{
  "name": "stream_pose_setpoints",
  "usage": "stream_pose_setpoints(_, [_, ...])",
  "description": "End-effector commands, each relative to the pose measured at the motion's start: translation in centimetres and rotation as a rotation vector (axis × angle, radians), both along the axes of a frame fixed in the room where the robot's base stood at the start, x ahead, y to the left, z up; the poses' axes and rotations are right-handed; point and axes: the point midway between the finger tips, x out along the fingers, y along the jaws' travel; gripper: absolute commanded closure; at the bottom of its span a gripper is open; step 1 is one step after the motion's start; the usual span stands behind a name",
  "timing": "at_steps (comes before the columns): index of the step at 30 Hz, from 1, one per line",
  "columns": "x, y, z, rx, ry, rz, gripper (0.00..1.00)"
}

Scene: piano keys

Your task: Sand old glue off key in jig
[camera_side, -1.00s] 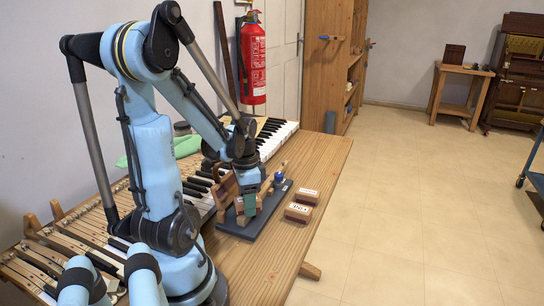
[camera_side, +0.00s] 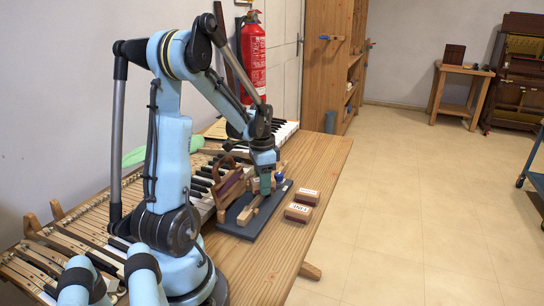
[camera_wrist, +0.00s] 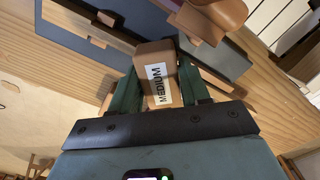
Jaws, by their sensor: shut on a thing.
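My gripper (camera_side: 266,184) is shut on a wooden sanding block (camera_wrist: 155,68) labelled MEDIUM. The block shows between my two green fingers in the wrist view. My gripper hides the far part of the key. I cannot tell whether the block touches the key.
Two labelled blocks, one (camera_side: 308,196) behind the other (camera_side: 298,213), lie on the bench right of the jig. A brown wooden piece with a curved handle (camera_side: 228,184) stands close left of the jig. Piano keys (camera_side: 284,131) run along the left. The bench's right side (camera_side: 325,160) is clear.

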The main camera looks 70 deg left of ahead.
Motion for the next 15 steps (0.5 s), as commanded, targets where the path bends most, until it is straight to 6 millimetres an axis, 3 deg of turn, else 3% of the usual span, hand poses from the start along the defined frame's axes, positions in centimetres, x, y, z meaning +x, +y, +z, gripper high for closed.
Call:
stream_pose_setpoints(4, [1.0,1.0,-0.4,-0.001,0.000,0.000,0.87])
stream_pose_setpoints(15, [-1.5,-1.5,-0.2,-0.001,0.001,0.000,0.87])
